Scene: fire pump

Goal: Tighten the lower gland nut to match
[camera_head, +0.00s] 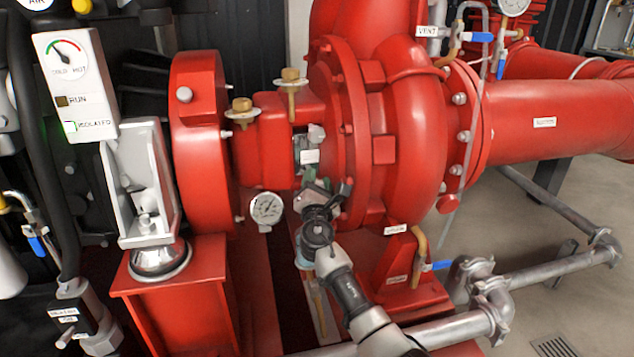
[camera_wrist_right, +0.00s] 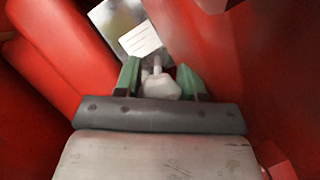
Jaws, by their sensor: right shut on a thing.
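My right gripper (camera_head: 318,188) reaches up from the bottom of the head view into the gap between the red bearing housing and the pump casing. In the wrist view its green fingers (camera_wrist_right: 158,72) are shut on a pale grey nut (camera_wrist_right: 160,87), the lower gland nut, with a short stud beyond it. In the head view the gripper hides this nut. The upper gland nut (camera_head: 316,133), pale grey, sits above a white label (camera_head: 309,156) in the same gap. The label also shows in the wrist view (camera_wrist_right: 140,40). My left gripper is not in view.
The red pump casing (camera_head: 415,140) closes in on the right and the bearing housing (camera_head: 262,150) on the left. A pressure gauge (camera_head: 267,208) hangs left of my gripper. A blue-handled valve (camera_head: 437,266) and grey pipes lie right of my arm.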

